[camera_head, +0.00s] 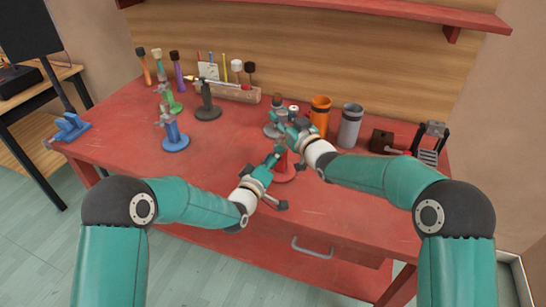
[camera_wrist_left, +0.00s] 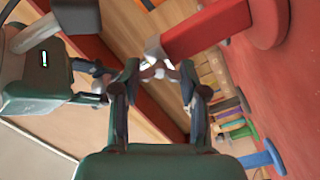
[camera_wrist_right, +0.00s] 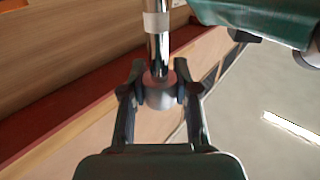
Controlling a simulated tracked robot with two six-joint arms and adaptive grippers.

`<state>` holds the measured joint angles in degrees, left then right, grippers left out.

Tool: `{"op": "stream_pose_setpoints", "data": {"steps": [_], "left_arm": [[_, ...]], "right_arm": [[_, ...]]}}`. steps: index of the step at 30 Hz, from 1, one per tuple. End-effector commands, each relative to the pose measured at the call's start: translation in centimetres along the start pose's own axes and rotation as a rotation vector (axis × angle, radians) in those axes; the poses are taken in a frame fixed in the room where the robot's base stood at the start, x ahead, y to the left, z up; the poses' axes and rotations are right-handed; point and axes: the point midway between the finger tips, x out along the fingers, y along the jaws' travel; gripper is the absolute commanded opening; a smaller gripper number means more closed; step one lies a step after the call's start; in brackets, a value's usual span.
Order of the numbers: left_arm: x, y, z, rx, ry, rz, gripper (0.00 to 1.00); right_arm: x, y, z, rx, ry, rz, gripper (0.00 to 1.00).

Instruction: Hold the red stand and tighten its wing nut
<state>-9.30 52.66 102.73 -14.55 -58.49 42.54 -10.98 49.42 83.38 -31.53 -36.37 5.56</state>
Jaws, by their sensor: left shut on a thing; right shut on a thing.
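The red stand (camera_head: 287,176) stands on the red table near its front middle. In the left wrist view its red post (camera_wrist_left: 207,30) ends in a grey metal collar. My left gripper (camera_head: 276,153) is shut on a small pale metal piece by this collar, apparently the wing nut (camera_wrist_left: 160,71). My right gripper (camera_head: 283,127) is above the left one. In the right wrist view it is shut on a grey cylinder with a reddish end (camera_wrist_right: 160,92) on a chrome rod (camera_wrist_right: 158,45), apparently the stand's top. My grippers and arms hide much of the stand in the head view.
An orange cup (camera_head: 319,116) and a grey cup (camera_head: 350,126) stand just behind my right forearm. A blue stand (camera_head: 174,137), a green stand (camera_head: 172,100) and a dark stand (camera_head: 207,105) are to the left.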

Motion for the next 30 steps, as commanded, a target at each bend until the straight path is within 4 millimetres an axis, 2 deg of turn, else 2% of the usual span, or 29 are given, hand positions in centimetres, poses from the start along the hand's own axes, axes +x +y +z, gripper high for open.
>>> {"op": "stream_pose_setpoints", "data": {"steps": [21, 30], "left_arm": [[-0.10, -0.53, 0.06, 0.642, -0.005, -0.009, 0.08], [-0.11, -0.57, 0.07, 0.830, -0.007, -0.009, 0.08]], "right_arm": [[-0.01, 0.07, -0.06, 0.000, 0.002, 0.001, 0.00], [-0.01, 0.08, -0.05, 0.000, 0.002, 0.001, 0.00]]}}
